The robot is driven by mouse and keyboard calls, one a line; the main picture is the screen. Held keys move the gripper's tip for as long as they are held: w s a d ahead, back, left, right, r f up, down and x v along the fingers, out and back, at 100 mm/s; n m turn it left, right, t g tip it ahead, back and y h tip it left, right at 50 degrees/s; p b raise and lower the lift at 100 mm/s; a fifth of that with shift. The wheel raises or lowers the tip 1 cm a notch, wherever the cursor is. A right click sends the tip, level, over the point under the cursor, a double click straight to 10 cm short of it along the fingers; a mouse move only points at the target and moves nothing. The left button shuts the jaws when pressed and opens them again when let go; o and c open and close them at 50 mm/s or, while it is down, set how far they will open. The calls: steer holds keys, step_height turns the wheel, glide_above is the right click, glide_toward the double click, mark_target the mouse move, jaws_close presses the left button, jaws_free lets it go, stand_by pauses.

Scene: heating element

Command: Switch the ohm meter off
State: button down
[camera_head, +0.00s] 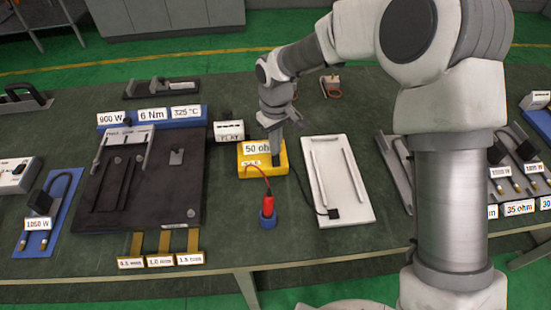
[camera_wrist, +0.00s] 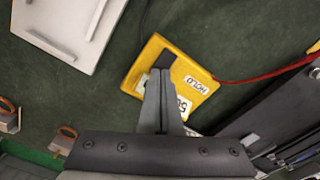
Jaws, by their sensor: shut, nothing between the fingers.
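The ohm meter (camera_head: 250,168) is a yellow box on the green table, with a white display reading "50 oh", partly hidden by my gripper. It also shows in the wrist view (camera_wrist: 205,70), where a "HOLD" label (camera_wrist: 197,85) and a dark patch at one edge are visible. My gripper (camera_head: 276,158) points down at the right part of the meter, its fingers shut and empty. In the wrist view the fingertips (camera_wrist: 160,75) overlap the meter's face near the display. I cannot tell whether they touch it. No switch is clearly visible.
A red probe (camera_head: 268,206) stands in a blue holder just in front of the meter, with a red cable. A white tray (camera_head: 350,205) lies right of it, a black cable between. A dark fixture plate (camera_head: 185,205) and a "FLAT" box (camera_head: 228,131) are at left.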

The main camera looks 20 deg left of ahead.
steer(key=shift+f+b, duration=0.5)
steer(key=shift+f, duration=0.3)
stand_by(0.4)
steer(key=shift+r+p, duration=2.4)
steer(key=shift+r, duration=1.15)
